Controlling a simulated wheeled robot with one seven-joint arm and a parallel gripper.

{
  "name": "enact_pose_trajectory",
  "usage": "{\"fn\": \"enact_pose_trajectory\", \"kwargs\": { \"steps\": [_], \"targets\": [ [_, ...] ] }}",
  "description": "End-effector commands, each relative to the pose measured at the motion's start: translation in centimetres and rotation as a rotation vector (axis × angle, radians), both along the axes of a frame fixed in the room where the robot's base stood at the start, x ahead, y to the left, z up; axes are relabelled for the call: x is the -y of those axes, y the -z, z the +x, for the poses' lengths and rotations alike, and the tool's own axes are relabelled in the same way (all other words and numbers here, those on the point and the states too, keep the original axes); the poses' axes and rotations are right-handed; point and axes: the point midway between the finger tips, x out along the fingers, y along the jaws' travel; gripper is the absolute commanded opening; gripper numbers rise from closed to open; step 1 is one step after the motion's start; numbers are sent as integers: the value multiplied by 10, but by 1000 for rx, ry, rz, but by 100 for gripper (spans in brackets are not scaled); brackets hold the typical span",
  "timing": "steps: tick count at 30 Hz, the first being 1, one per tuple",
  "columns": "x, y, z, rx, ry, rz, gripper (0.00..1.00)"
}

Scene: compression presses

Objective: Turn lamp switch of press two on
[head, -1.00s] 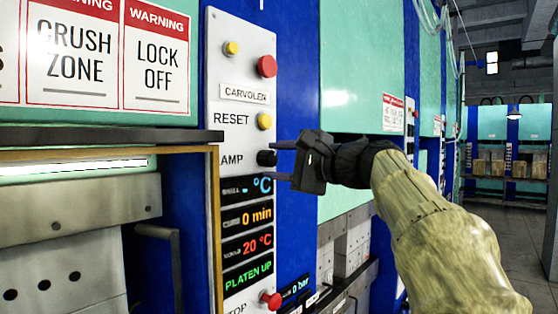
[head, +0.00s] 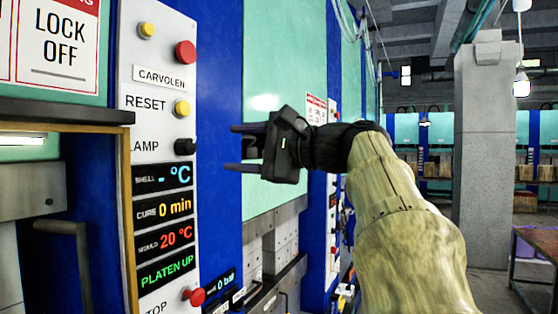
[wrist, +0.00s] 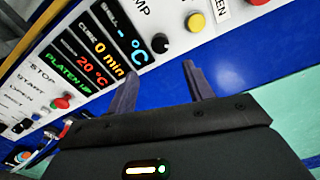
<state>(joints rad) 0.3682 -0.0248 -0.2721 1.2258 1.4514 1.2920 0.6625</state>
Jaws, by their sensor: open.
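The lamp switch (head: 185,147) is a black knob beside the label "LAMP" on the grey panel (head: 152,100) of the near press, headed "CARVOLEN". No press number is readable. My gripper (head: 236,148) is open and empty. Its fingers point left toward the knob, and a gap of blue frame lies between them and the panel in the head view.
A yellow reset button (head: 182,108) sits above the knob and a red button (head: 185,52) higher up. Displays (head: 165,205) and a red stop knob (head: 194,296) are below. A grey pillar (head: 484,150) and a table (head: 538,245) stand at the right.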

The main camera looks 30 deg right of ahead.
Motion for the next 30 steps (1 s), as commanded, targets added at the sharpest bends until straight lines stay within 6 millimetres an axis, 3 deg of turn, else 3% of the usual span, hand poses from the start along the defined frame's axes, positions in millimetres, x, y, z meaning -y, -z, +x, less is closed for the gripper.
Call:
{"fn": "enact_pose_trajectory", "kwargs": {
  "steps": [6,12,30],
  "targets": [
    [27,2,-36,0,4,-1,52],
    [41,1,-55,0,1,0,52],
    [42,2,-57,-4,0,1,52]
  ]
}}
